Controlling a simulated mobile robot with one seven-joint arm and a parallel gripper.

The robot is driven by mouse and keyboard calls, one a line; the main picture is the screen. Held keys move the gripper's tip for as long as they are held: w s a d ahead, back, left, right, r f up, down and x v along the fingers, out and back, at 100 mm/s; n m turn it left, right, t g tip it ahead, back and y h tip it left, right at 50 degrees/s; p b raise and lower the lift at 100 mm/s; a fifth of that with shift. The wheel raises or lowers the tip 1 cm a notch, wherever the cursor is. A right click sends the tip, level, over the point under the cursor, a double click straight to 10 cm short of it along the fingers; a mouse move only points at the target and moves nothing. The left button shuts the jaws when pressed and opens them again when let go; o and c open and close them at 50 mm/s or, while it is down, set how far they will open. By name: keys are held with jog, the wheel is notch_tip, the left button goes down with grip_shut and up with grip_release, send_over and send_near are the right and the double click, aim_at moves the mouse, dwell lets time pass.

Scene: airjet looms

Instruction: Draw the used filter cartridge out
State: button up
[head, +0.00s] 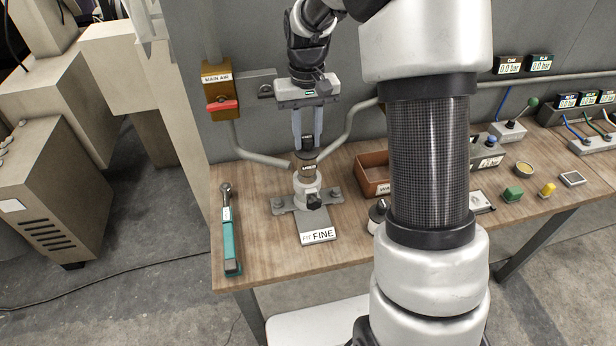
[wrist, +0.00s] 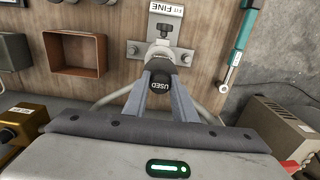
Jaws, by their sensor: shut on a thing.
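The used filter cartridge (head: 307,147) is a dark cylinder with a "USED" label, upright at the filter housing (head: 307,188) marked "FINE". In the wrist view its black top with "USED" (wrist: 160,86) lies between the fingers. My gripper (head: 308,138) points down from above and is shut on the cartridge's upper part. The cartridge's lower part is at the mouth of the housing; I cannot tell how much of it is still inside. The housing sits on a grey bracket (head: 318,222) on the bench, and it also shows in the wrist view (wrist: 160,50).
A torque wrench (head: 230,235) with a green handle lies left of the housing. A brown bin (head: 371,172) stands to the right, partly hidden by my arm. A main-air valve with red handle (head: 222,105) and pipes are on the wall behind. The wooden bench's front left (head: 262,262) is clear.

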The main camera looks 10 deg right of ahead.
jog(key=shift+r+p, duration=1.8)
jog(key=shift+r, duration=0.9)
jog(key=shift+d, duration=0.1)
